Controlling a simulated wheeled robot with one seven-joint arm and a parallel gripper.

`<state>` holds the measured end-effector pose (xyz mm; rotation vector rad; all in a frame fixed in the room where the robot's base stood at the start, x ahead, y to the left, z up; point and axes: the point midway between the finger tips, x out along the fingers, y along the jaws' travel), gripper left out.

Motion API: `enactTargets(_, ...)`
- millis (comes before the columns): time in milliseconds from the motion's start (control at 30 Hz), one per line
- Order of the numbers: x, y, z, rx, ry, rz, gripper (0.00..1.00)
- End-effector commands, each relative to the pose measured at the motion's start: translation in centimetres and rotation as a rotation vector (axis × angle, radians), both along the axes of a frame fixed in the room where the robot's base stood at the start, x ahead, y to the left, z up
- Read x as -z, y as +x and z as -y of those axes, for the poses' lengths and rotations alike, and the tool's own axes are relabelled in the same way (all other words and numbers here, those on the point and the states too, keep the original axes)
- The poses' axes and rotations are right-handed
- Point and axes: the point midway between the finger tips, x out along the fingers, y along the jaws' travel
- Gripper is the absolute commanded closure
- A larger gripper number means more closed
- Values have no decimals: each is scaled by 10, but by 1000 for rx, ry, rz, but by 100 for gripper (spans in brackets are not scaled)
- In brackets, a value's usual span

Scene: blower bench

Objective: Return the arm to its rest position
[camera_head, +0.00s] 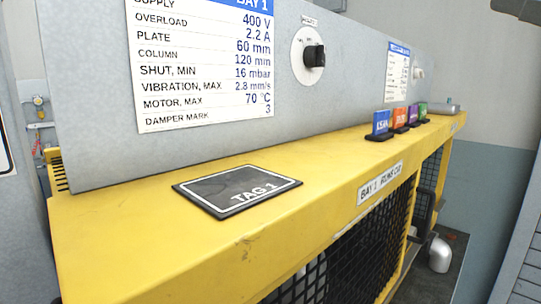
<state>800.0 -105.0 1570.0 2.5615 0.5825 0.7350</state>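My gripper and arm do not show in the head camera view, so their pose and whether the gripper is open or shut are hidden. The view looks along the yellow bench (130,262) with a grey panel (88,110) standing along its back. A black mat marked TAG 1 (237,190) lies on the near part of the bench top, with nothing on it.
Several small coloured tags, including a blue one (381,122) and an orange one (401,117), stand farther along the bench. A black knob (314,56) sticks out of the panel. Black mesh (375,235) covers the bench's front.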

Motion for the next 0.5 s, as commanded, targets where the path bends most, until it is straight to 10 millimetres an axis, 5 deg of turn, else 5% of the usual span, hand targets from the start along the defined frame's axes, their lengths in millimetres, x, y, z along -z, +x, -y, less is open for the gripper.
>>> enactTargets(267, 42, 19, 46, 90, 268, 52, 45)
enactTargets(500, 129, 30, 80, 203, 517, 73, 45)
